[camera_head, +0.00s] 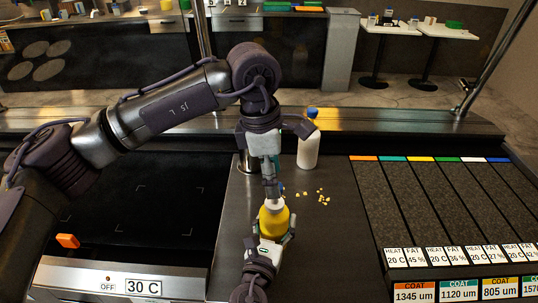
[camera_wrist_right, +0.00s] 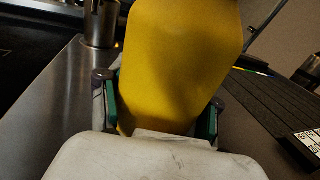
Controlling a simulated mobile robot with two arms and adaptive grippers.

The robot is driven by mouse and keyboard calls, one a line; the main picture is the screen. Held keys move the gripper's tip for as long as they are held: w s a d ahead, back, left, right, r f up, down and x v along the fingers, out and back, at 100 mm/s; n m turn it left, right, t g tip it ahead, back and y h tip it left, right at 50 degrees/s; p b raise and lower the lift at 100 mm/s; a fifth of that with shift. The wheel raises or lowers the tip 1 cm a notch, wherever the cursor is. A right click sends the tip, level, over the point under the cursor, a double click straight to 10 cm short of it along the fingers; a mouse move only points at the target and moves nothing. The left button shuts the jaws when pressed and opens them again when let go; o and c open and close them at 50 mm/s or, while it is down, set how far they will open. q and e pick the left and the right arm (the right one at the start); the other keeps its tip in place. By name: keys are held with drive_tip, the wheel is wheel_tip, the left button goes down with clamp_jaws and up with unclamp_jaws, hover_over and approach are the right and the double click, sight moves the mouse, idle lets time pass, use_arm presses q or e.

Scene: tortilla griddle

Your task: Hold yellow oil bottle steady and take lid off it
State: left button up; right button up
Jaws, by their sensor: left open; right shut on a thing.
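The yellow oil bottle (camera_head: 272,226) stands upright on the dark counter strip in the middle of the head view, with a pale top. My right gripper (camera_head: 270,240) is shut on its body from the near side. In the right wrist view the yellow bottle (camera_wrist_right: 180,65) fills the space between the green-padded fingers of this gripper (camera_wrist_right: 160,105). My left gripper (camera_head: 272,188) points down from above at the bottle's top and is open.
A white bottle with a blue cap (camera_head: 308,150) stands behind, close to my left gripper. A metal cup (camera_head: 246,162) is partly hidden by my left arm. Yellow crumbs (camera_head: 323,197) lie to the right. The griddle (camera_head: 160,205) is at left, ribbed heating strips (camera_head: 425,200) at right.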

use_arm(q)
drive_tip(key=shift+d+f, duration=0.1)
drive_tip(key=shift+f, duration=0.6)
drive_tip(key=shift+r, duration=0.1)
clamp_jaws()
